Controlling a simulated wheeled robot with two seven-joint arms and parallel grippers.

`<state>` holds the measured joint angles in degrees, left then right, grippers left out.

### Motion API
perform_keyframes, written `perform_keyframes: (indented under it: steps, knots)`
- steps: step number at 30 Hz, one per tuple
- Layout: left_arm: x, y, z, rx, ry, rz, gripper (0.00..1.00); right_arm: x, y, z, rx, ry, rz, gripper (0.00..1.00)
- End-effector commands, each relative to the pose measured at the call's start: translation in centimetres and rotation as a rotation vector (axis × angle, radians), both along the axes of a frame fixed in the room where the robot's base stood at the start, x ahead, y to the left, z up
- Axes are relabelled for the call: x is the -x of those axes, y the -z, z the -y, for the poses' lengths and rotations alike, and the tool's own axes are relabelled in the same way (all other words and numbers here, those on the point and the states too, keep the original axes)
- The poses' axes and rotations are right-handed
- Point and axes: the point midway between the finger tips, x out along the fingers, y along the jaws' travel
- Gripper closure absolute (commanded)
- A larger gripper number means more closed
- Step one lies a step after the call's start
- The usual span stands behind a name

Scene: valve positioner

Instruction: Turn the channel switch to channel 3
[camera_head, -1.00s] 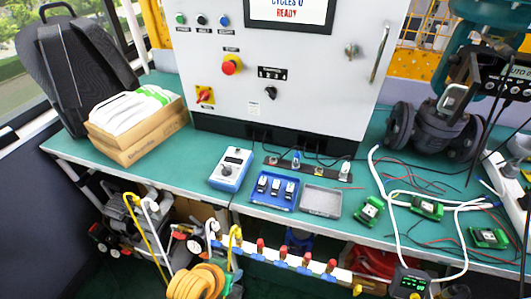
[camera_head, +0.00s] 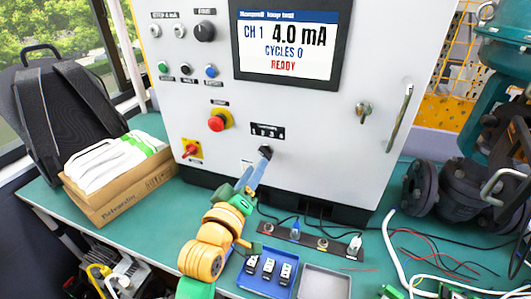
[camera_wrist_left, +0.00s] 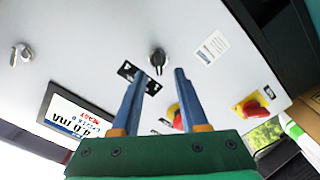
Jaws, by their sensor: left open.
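The channel switch (camera_head: 265,152) is a small black knob on the white cabinet front, below a black label strip (camera_head: 267,131) with white marks. The screen (camera_head: 289,42) reads CH 1, 4.0 mA, CYCLES 0, READY. My left gripper (camera_head: 256,170) is in front of the panel, its blue fingers pointing up at the switch. In the left wrist view, the open fingers (camera_wrist_left: 160,74) stand apart, with the knob (camera_wrist_left: 157,58) showing just beyond and between their tips. I cannot tell whether they touch it. My right gripper is not in view.
A red emergency button (camera_head: 219,121) and a red-yellow switch (camera_head: 190,150) are left of the channel switch. A key lock (camera_head: 364,112) and door handle (camera_head: 400,122) are to the right. Blue and grey trays lie on the green bench.

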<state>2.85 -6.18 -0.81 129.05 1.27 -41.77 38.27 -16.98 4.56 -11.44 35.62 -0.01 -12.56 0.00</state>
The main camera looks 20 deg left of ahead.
Motion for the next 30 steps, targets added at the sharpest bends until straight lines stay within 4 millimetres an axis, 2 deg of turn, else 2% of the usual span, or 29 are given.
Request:
perform_keyframes:
  steps: [3,7,11,17,18,21,23,30]
  knots:
    - [-2.6,-0.2,0.1,-0.003,0.0,-0.001,0.56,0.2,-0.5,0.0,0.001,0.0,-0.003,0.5]
    - [-4.4,0.0,0.1,-0.005,0.0,-0.004,0.56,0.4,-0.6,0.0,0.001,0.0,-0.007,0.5]
    - [-5.2,0.1,0.1,-0.005,-0.001,-0.005,0.56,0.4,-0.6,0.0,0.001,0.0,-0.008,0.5]
    - [-5.3,0.2,0.2,-0.006,0.0,-0.005,0.56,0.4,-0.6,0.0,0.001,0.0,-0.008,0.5]
    - [-5.3,0.2,0.2,-0.006,0.0,-0.005,0.59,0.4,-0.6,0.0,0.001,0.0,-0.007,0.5]
    - [-5.2,0.2,0.2,-0.006,0.0,-0.005,0.86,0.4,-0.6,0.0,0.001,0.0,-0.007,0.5]
    - [-5.2,0.2,0.2,-0.006,0.0,-0.005,1.0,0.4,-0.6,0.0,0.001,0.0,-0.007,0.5]
    - [-5.2,0.2,0.2,-0.008,0.0,-0.005,1.0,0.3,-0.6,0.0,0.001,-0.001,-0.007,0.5]
